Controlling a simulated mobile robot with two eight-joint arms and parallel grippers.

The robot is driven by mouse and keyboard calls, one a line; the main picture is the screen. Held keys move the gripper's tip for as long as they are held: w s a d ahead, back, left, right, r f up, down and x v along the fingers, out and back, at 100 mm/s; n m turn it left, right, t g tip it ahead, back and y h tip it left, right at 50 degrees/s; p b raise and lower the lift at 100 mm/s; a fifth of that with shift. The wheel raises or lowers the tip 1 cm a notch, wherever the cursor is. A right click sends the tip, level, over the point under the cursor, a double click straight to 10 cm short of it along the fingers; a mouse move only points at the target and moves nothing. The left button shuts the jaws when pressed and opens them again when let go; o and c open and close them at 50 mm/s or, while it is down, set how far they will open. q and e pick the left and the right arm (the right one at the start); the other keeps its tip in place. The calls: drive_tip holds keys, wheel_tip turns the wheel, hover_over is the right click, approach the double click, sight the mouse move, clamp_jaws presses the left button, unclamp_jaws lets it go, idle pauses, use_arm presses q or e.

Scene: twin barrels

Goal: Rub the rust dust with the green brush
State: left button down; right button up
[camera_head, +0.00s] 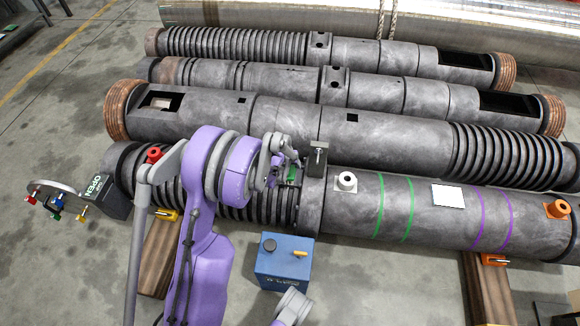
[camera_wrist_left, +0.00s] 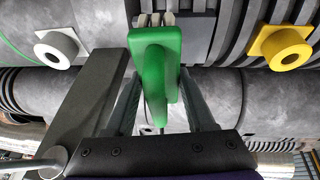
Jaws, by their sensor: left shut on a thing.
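My left gripper (camera_head: 280,177) is shut on the green brush (camera_head: 292,174) at the ribbed part of the nearest barrel (camera_head: 335,218). In the left wrist view the green handle (camera_wrist_left: 155,75) stands between the two fingers of the gripper (camera_wrist_left: 160,95). Its pale bristles (camera_wrist_left: 155,18) point at the dark ribs of the barrel; I cannot tell whether they touch. I cannot make out rust dust; the brush and gripper hide part of the surface. My right gripper does not show.
A white ring fitting (camera_head: 346,182) and a red one (camera_head: 153,155) stick up from the nearest barrel. A blue box (camera_head: 285,262) stands in front of it. A dark block marked OPEN (camera_head: 103,197) is at its left end. More barrels (camera_head: 210,112) lie behind.

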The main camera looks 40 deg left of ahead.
use_arm(q)
drive_tip(key=shift+r+p, duration=0.8)
drive_tip(key=shift+r, duration=0.7)
drive_tip(key=shift+s+f, duration=0.1)
drive_tip(key=shift+f, duration=0.05)
